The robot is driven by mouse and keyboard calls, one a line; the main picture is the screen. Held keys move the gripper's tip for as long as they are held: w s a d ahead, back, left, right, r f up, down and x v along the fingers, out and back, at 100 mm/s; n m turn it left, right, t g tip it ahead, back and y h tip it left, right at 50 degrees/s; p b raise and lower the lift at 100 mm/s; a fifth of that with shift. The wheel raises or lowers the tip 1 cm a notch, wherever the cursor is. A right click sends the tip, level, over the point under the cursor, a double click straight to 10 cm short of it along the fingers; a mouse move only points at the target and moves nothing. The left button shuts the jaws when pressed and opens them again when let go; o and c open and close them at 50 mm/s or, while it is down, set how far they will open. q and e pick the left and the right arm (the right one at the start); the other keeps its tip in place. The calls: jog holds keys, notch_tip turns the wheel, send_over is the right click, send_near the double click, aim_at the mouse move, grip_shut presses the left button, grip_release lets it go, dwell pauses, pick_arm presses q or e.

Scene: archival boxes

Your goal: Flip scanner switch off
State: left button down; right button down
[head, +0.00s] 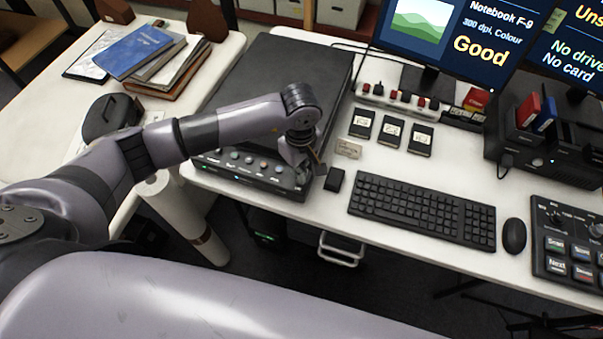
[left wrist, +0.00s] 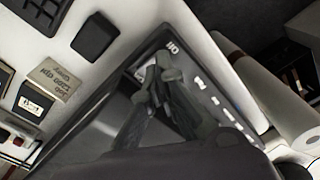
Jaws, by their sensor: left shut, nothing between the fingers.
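The scanner (head: 290,70) is a dark flatbed unit on the white desk, with a row of round buttons and small lights along its front panel (head: 235,172). My left gripper (head: 308,168) is shut and empty at the right end of that panel. In the left wrist view the fingertips (left wrist: 162,70) are together over the panel corner, close to a white mark (left wrist: 173,47) that looks like I/O. The fingers cover the spot beside the mark, so I cannot tell the switch's position or whether they touch it. My right gripper is not in view.
A small black block (head: 334,180) and a label plate (head: 348,149) lie right of the scanner. A keyboard (head: 423,210) and mouse (head: 514,236) are farther right. A monitor (head: 430,35) reads "Good". Books (head: 140,50) lie on the left table, across a gap.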

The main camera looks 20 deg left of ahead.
pick_arm(q)
jog(key=shift+f+b, duration=1.2)
dwell(0.9)
jog(key=shift+r+p, duration=0.65)
jog(key=shift+r, duration=0.55)
jog(key=shift+r+p, duration=1.05)
jog(key=shift+r, duration=1.3)
jog(key=shift+d, duration=0.1)
